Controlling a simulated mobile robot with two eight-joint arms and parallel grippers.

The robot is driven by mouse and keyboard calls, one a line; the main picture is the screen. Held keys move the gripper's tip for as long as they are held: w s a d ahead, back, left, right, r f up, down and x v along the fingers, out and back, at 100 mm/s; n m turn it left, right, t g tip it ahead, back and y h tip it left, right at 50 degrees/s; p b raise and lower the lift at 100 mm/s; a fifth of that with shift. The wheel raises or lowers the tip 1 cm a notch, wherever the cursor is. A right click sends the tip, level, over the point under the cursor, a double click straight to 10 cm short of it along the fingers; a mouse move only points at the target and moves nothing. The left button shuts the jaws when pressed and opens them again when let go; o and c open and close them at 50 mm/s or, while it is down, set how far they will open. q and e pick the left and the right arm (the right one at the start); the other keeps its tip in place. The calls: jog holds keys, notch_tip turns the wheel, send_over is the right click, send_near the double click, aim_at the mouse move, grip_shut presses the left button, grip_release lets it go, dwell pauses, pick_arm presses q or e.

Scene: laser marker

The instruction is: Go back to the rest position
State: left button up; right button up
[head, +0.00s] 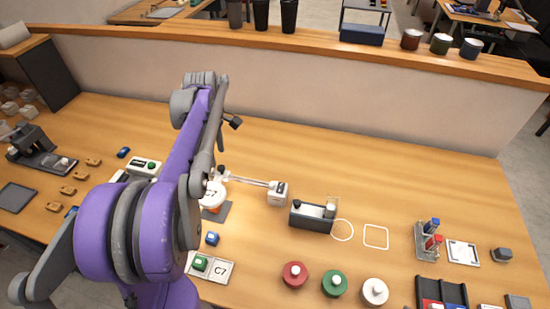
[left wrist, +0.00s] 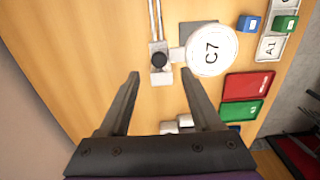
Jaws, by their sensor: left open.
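My left arm rises across the left half of the head view, purple and grey. It hides part of the table behind it. My left gripper (left wrist: 160,78) is open in the left wrist view, its two dark fingers spread with nothing between them. My right gripper is not in view.
A low wall (head: 300,85) with a wooden ledge runs along the back. Red (head: 295,274), green (head: 335,283) and white (head: 375,291) round pieces stand at the front. A dark box (head: 311,218) and a tube rack (head: 428,240) stand to the right. The back right table is clear.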

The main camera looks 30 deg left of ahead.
pick_arm(q)
jog(key=s+d+m+t, duration=0.25)
jog(key=d+m, duration=0.65)
jog(key=d, duration=0.6)
jog(key=s+d+f+m+t, duration=0.1)
jog(key=s+d+f+m, duration=0.2)
jog(key=d+m, duration=0.3)
jog(key=s+d+f+m+t, duration=0.2)
jog(key=s+d+f+m, duration=0.1)
jog(key=s+d+m, duration=0.2)
jog(key=shift+s+d+m, duration=0.35)
jog(key=shift+d+m, duration=0.45)
jog(key=shift+d, duration=0.4)
